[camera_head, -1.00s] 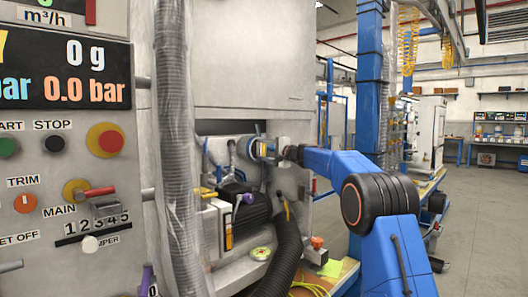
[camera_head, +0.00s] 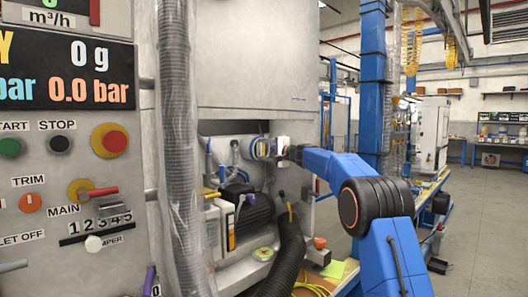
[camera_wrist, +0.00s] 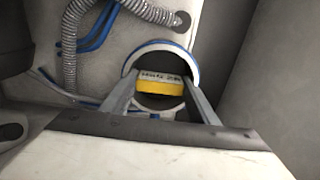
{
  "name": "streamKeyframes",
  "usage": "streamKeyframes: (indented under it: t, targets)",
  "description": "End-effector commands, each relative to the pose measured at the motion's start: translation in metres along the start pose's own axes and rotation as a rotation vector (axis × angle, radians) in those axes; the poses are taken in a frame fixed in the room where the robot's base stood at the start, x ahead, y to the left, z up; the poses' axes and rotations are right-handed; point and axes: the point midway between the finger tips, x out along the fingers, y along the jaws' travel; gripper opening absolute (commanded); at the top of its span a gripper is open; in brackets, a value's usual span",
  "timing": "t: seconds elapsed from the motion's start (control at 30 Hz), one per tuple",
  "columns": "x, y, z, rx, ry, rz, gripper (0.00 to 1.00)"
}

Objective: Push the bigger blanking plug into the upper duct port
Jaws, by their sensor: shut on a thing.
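The blanking plug (camera_wrist: 160,92) shows a yellow band and a pale edge with small dark lettering. It sits between the fingers of my gripper (camera_wrist: 159,82) in the wrist view, and they are shut on it. Directly beyond it is the round duct port (camera_wrist: 160,44) with a blue and white rim and a dark inside. The plug covers the lower part of the opening; I cannot tell how far it is inside. In the head view my gripper (camera_head: 284,150) is at the port (camera_head: 262,148), inside the machine's recess, and the plug is not clear there.
Grey corrugated hose (camera_wrist: 70,50) and blue tubes (camera_wrist: 97,30) run left of the port in the wrist view. In the head view a motor (camera_head: 250,207) and a black hose (camera_head: 288,255) lie below. A wrapped vertical duct (camera_head: 178,120) stands left. Open floor (camera_head: 480,220) lies right.

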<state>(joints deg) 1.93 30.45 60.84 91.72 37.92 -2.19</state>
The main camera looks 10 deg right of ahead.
Motion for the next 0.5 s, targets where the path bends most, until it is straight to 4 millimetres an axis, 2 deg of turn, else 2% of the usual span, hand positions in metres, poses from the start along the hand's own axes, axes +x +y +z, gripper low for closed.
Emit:
streamKeyframes:
  t: [0.4, 0.43, 0.5]
  targets:
    - [0.0082, -0.0013, 0.0007, 0.0, 0.0, -0.002, 0.0]
    - [0.0084, -0.0013, 0.0007, 0.0, 0.0, -0.002, 0.56]
    - [0.0081, -0.0013, 0.0006, 0.0, 0.0, -0.002, 0.73]
